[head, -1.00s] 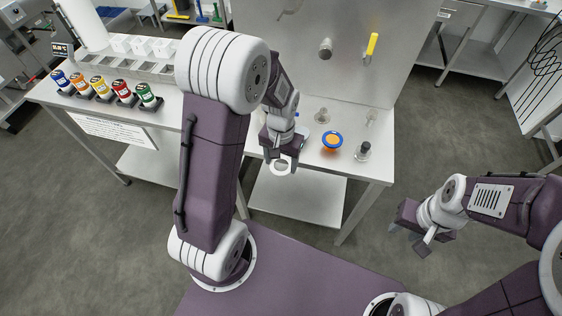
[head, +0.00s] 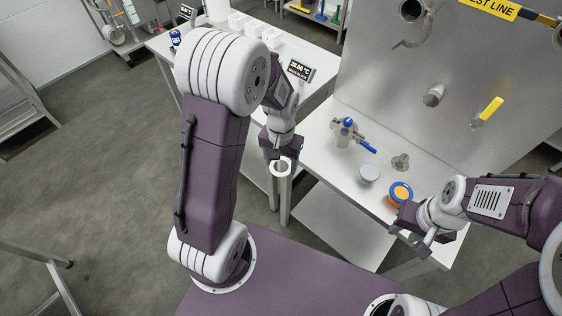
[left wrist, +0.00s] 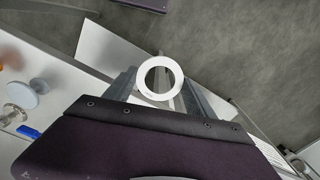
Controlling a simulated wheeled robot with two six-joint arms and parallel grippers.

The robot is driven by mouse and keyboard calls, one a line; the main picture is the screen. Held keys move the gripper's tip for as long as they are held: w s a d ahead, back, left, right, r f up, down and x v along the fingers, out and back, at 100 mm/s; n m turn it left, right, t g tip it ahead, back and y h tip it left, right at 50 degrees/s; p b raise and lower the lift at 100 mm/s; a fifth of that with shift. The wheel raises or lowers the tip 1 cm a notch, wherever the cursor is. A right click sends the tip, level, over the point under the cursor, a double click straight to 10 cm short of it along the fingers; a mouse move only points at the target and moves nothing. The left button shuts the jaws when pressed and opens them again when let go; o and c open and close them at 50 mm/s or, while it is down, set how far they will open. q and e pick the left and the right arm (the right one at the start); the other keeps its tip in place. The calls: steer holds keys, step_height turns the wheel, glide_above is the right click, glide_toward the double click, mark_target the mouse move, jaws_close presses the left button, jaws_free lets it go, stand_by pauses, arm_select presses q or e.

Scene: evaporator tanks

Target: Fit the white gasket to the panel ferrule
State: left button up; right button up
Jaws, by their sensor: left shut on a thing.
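The white gasket (head: 281,174) is a flat ring held between the fingertips of my left gripper (head: 281,160), above the floor in front of the bench. In the left wrist view the gasket (left wrist: 143,80) faces the camera, between the two fingers (left wrist: 160,88). The panel ferrule appears to be the short steel stub (head: 433,95) on the upright steel panel (head: 385,65). It stands apart from the gasket, behind and to the right. My right gripper (head: 415,232) is open and empty near the bench's front right.
The bench (head: 330,165) holds a blue-handled valve (head: 345,132), a grey-blue disc (head: 369,174), a steel fitting (head: 400,162) and an orange disc with a blue rim (head: 400,192), close to my right gripper. A yellow-handled valve (head: 490,108) juts from the panel.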

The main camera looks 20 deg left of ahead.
arm_select(q)
steer(key=shift+w+t, duration=0.15)
steer(key=shift+t, duration=0.15)
steer(key=shift+w+t, duration=0.15)
steer(key=shift+t, duration=0.15)
steer(key=w+d+r+m+t, duration=0.1)
steer(key=w+r+t, duration=0.4)
steer(key=w, duration=0.4)
steer(key=w+d+r+m+t, duration=0.1)
steer(key=w+d+r+t, duration=0.1)
steer(key=w+r, duration=0.6)
steer(key=w+d+r+m+t+h+b, duration=0.1)
steer(key=w+d+r+t, duration=0.15)
steer(key=r, duration=0.35)
steer(key=w+d+r+t+h, duration=0.1)
steer(key=w+d+r, duration=0.25)
steer(key=r, duration=0.25)
steer(key=s+d+r+m+t+h+b, duration=0.1)
steer(key=s+d+r+m+t+h, duration=0.1)
steer(key=d+r+t, duration=0.3)
steer(key=d+r+h, duration=0.1)
steer(key=d+r, duration=0.2)
steer(key=r, duration=0.2)
steer(key=shift+s+r+h, duration=0.25)
steer(key=shift+r+h, duration=0.05)
steer(key=shift+s+t, duration=0.1)
steer(key=shift+t, duration=0.15)
